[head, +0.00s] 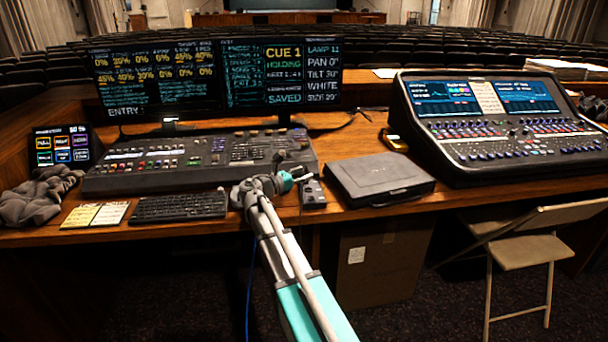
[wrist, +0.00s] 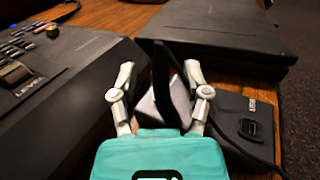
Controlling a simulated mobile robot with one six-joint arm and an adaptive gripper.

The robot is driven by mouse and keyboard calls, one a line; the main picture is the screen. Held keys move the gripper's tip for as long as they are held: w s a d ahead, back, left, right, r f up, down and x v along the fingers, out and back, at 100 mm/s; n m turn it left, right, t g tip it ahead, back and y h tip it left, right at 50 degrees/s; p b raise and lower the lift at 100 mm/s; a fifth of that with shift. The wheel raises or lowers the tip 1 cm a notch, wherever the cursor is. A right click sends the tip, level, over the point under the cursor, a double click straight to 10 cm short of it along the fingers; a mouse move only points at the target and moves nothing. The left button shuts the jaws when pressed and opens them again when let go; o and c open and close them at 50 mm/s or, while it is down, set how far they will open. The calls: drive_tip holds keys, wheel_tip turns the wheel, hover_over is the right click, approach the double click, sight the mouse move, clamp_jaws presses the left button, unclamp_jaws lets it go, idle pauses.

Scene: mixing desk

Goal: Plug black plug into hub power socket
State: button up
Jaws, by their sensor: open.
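My gripper (head: 300,177) is over the desk between the lighting console and the black case. In the wrist view my gripper (wrist: 158,68) has its two fingers spread apart. A dark upright piece, seemingly the black plug (wrist: 160,85), stands between the fingers with gaps visible on both sides. A black cable (wrist: 240,150) runs from near it to the lower right. The dark hub (wrist: 228,104) lies just right of the fingers, with a black socket or raised part (wrist: 250,130) on top. The hub (head: 313,195) also shows in the head view. A pale grey block (wrist: 178,100) is partly hidden behind the dark piece.
The lighting console (head: 200,160) is close on the left, the black case (head: 380,180) close on the right. A keyboard (head: 178,207) lies at the front edge. A large mixer (head: 500,120) stands far right, with a folding chair (head: 530,250) below.

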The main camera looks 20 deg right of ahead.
drive_tip(key=shift+a, duration=0.15)
drive_tip(key=a, duration=0.3)
drive_tip(key=s+a, duration=0.1)
drive_tip(key=a, duration=0.3)
drive_tip(key=s+a, duration=0.1)
drive_tip(key=a, duration=0.3)
drive_tip(key=shift+s+a, duration=0.15)
drive_tip(key=shift+a, duration=0.1)
drive_tip(key=shift+s, duration=0.1)
